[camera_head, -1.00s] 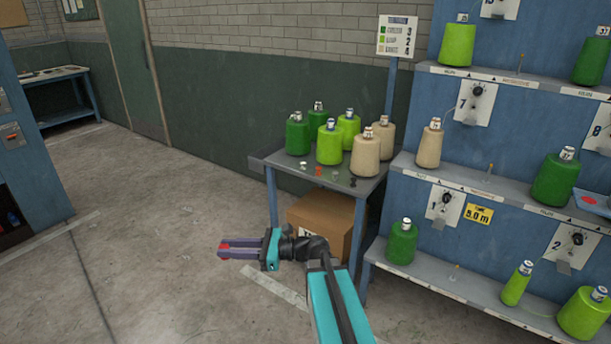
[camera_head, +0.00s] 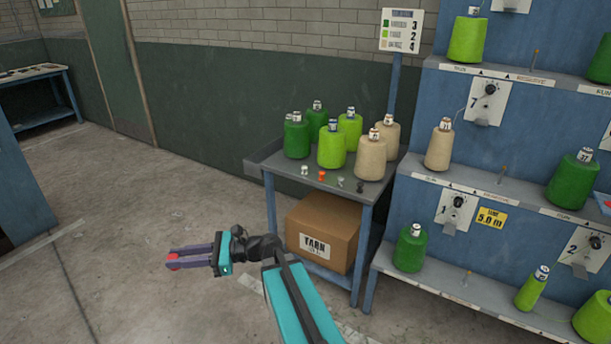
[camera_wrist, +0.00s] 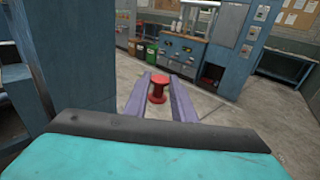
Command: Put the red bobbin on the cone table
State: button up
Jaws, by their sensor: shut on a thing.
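My gripper (camera_head: 176,259) is shut on the red bobbin (camera_wrist: 158,90), which sits upright between the two purple fingers in the wrist view. The gripper points left, over open floor. The cone table (camera_head: 275,165) stands to the right of it and farther back. It bears green, lime and cream yarn cones (camera_head: 332,147) toward its back, with several small bobbins (camera_head: 322,175) near its front.
A cardboard box (camera_head: 330,225) sits on the table's lower shelf. A blue rack (camera_head: 480,190) with cones and dials stands close on the right. A sign (camera_head: 401,31) on a post rises behind the table. The concrete floor (camera_head: 110,200) at left is clear.

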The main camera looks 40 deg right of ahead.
aim_at(272, 163)
jog(key=u, duration=0.25)
jog(key=i, duration=2)
jog(key=z, duration=0.2)
